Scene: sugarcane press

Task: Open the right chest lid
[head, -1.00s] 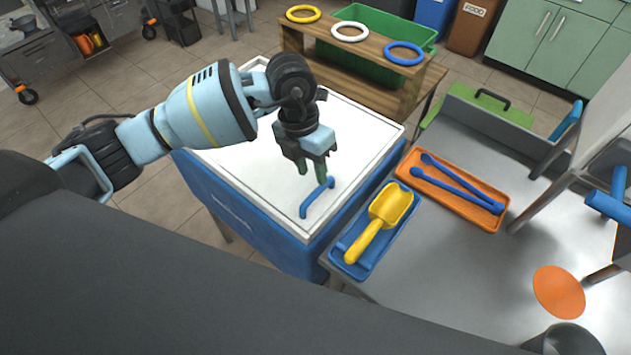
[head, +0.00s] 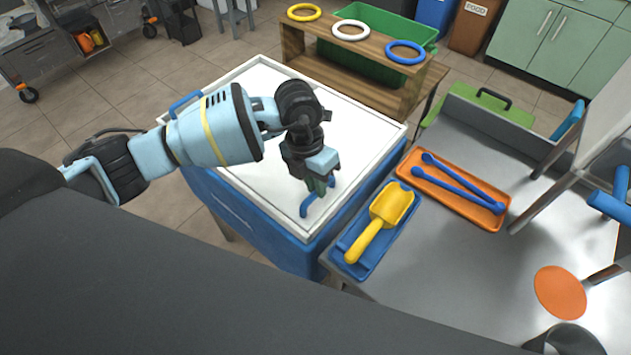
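The chest (head: 262,235) is blue with a white lid (head: 250,95) that lies flat and closed. A blue bar handle (head: 306,206) stands on the right part of the lid. My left gripper (head: 319,186) points down at this handle and hides its upper part. Its fingertips overlap the handle in the head view, and I cannot tell whether they grip it. A second blue handle (head: 184,103) sits at the lid's left side, partly behind my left arm. My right gripper is not in view.
Right of the chest, a grey table holds a blue tray (head: 343,247) with a yellow scoop (head: 380,222) and an orange tray (head: 440,193) with blue tongs (head: 462,183). A wooden rack (head: 385,93) with rings stands behind the chest.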

